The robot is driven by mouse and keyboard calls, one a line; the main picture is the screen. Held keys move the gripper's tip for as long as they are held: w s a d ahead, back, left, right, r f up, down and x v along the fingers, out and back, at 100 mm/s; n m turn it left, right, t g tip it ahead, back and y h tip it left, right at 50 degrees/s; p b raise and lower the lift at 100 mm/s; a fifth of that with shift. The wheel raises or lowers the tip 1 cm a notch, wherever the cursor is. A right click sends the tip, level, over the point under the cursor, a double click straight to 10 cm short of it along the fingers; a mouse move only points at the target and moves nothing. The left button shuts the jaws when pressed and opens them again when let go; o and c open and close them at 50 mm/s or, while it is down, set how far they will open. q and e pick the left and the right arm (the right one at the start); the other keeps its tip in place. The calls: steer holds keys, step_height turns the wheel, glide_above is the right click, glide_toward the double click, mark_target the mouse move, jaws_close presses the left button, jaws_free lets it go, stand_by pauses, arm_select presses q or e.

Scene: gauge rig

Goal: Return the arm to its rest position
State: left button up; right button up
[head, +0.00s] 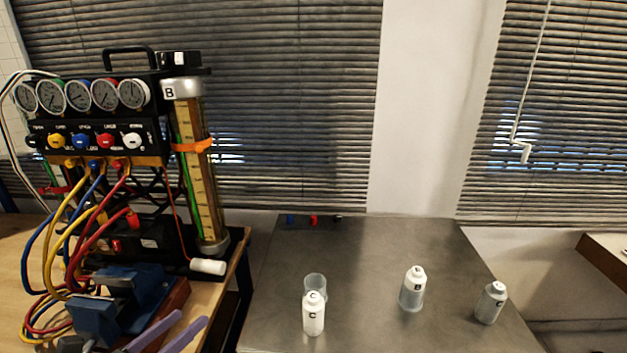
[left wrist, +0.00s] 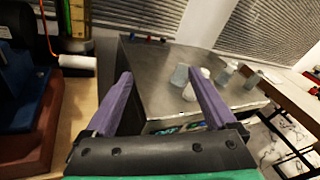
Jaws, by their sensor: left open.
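My left gripper (head: 178,335) shows at the bottom left of the head view as two purple fingers, just right of the blue vise on the wooden bench. In the left wrist view its fingers (left wrist: 161,80) are spread apart with nothing between them. The arm behind it is mostly out of frame. My right gripper is in neither view.
The gauge rig (head: 88,120) with coloured hoses stands on the bench at left, beside the blue vise (head: 120,295). A white cylinder (head: 208,267) lies near the bench edge. Bottles (head: 313,314) and a clear cup (head: 316,283) stand on the grey table (head: 360,250).

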arm_select(q)
steer(key=w+a+f+n+t+y, duration=0.1)
steer(key=a+f+n+y, duration=0.1)
steer(key=a+n+y, duration=1.3)
steer(key=s+d+f+n+g+h, duration=0.1)
steer(key=d+f+n+g+h, duration=0.1)
steer(key=f+n, duration=0.3)
steer(key=s+d+f+n+g+h, duration=0.1)
steer(key=s+d+f+n+g, duration=0.15)
steer(key=n, duration=0.55)
steer(key=s+d+f+n+g+h, duration=0.5)
steer(key=s+d+f+n+g, duration=0.25)
steer(key=d+f, duration=0.3)
steer(key=s+f+g, duration=0.1)
steer(key=s+f, duration=0.1)
steer(key=f, duration=0.9)
steer(key=s+f+g, duration=0.1)
steer(key=s+f, duration=0.1)
steer(key=f, duration=1)
steer(key=s+a+f+m, duration=0.1)
steer(key=s+a+f, duration=0.2)
steer(key=s+f, duration=1)
steer(key=s, duration=0.3)
steer(key=shift+a+f+g+y, duration=0.15)
steer(key=shift+f+g+y, duration=0.15)
steer(key=shift+f+g, duration=0.1)
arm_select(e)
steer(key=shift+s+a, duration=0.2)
